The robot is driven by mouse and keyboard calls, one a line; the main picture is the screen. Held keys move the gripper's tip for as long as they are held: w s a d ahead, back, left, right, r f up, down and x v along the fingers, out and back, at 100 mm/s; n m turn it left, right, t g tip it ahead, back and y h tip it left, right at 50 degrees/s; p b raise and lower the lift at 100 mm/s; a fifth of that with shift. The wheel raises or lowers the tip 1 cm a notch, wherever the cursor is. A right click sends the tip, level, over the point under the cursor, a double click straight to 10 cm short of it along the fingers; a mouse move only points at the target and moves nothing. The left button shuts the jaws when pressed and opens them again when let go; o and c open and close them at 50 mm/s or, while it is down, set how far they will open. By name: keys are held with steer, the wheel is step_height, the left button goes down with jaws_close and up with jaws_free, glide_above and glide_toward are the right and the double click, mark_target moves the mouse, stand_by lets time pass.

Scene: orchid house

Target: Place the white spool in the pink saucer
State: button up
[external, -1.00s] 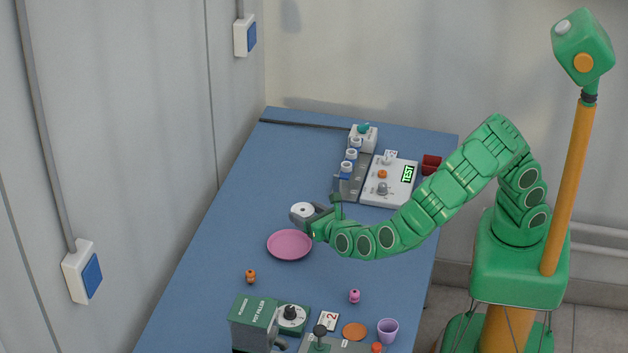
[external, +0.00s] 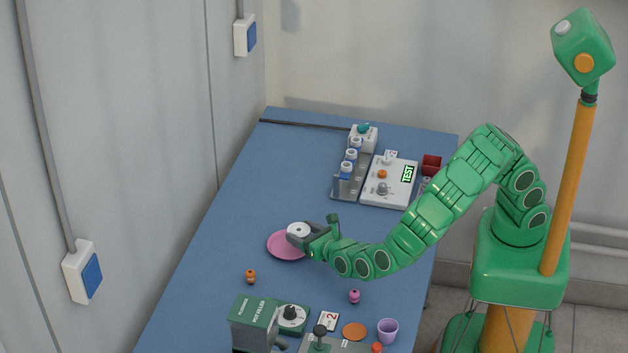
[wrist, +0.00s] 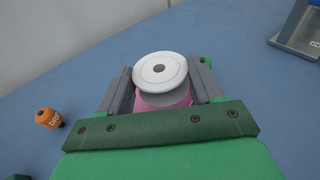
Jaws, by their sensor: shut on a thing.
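The white spool (external: 299,231) is a round white piece with a dark centre hole. My gripper (external: 308,236) is shut on it. In the wrist view, the spool (wrist: 161,70) sits between the two grey fingers of my gripper (wrist: 163,82), its flanged top facing the camera. The pink saucer (external: 284,248) lies on the blue table, and the spool is over its right part in the external view. Whether the spool touches the saucer cannot be told. In the wrist view, part of the saucer (wrist: 163,100) shows pink below the spool; the rest is hidden by the spool and gripper.
An orange bottle-like piece (external: 251,276) and a pink one (external: 354,296) stand on the table (external: 240,215) near the saucer. A green pot filler (external: 253,322) and a purple cup (external: 388,330) are at the front. A white test panel (external: 389,183) stands behind. The table left of the saucer is clear.

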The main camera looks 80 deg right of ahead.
steer(key=shift+f, duration=0.85)
steer(key=shift+f, duration=0.5)
steer(key=o, duration=1.1)
steer(key=shift+r, duration=0.5)
steer(key=shift+s+a+r, duration=0.1)
steer(key=shift+s+a, duration=0.15)
steer(key=shift+s, duration=0.05)
steer(key=shift+v, duration=5.65)
steer(key=shift+d, duration=0.1)
